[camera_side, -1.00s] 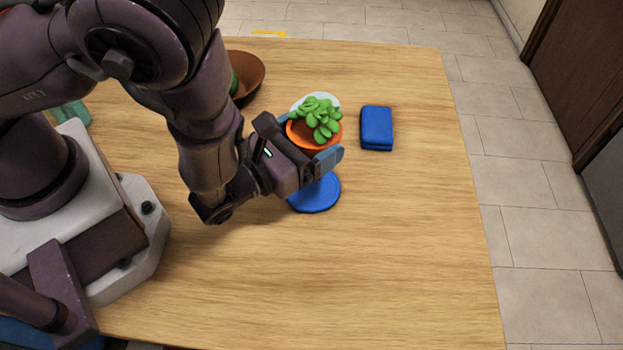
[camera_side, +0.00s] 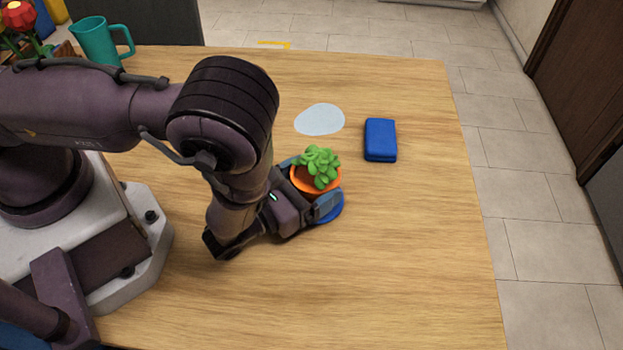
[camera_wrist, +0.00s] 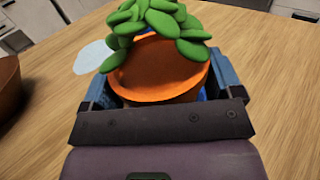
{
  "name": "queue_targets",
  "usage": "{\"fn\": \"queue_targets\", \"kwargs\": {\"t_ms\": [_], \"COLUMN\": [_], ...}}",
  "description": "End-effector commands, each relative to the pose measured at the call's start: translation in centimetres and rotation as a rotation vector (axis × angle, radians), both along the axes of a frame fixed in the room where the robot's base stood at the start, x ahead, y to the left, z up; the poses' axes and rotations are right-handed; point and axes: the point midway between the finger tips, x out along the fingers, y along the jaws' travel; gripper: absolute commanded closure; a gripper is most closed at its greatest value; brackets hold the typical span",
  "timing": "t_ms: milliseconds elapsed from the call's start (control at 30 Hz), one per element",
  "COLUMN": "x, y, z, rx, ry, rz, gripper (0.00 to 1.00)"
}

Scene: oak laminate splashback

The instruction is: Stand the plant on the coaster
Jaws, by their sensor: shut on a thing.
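The plant (camera_side: 317,168) is a green succulent in an orange pot (camera_side: 322,189). My gripper (camera_side: 309,185) is shut on the pot from the left, a blue-grey finger on either side, and the plant looks upright. The blue round coaster (camera_side: 335,212) lies under the pot, mostly hidden by the pot and gripper. I cannot tell whether the pot touches it. In the wrist view the plant (camera_wrist: 160,22) leans over the pot (camera_wrist: 158,75) rim between the fingers, and its base is hidden.
A pale flat disc (camera_side: 319,119) lies behind the plant. A blue box-like thing (camera_side: 380,140) lies to its right. A teal mug (camera_side: 101,41) stands at the back left. A brown bowl (camera_wrist: 9,88) shows at the wrist view's left. The front right of the table is clear.

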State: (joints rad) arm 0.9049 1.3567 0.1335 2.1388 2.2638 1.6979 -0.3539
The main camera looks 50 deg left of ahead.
Motion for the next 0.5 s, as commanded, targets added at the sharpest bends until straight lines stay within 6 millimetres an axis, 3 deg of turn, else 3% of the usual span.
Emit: {"fn": "queue_targets", "kwargs": {"t_ms": [67,100,167,500], "x": [0.02,-0.01,0.00,-0.41], "y": [-0.01,0.00,-0.01,-0.03], "z": [-0.19,-0.31,-0.27,0.02], "rx": [0.001,0.001,0.000,0.001], "ry": [-0.002,0.000,0.000,0.002], "rz": [0.000,0.000,0.000,-0.002], "gripper": [0.49,0.12,0.00,0.00]}}
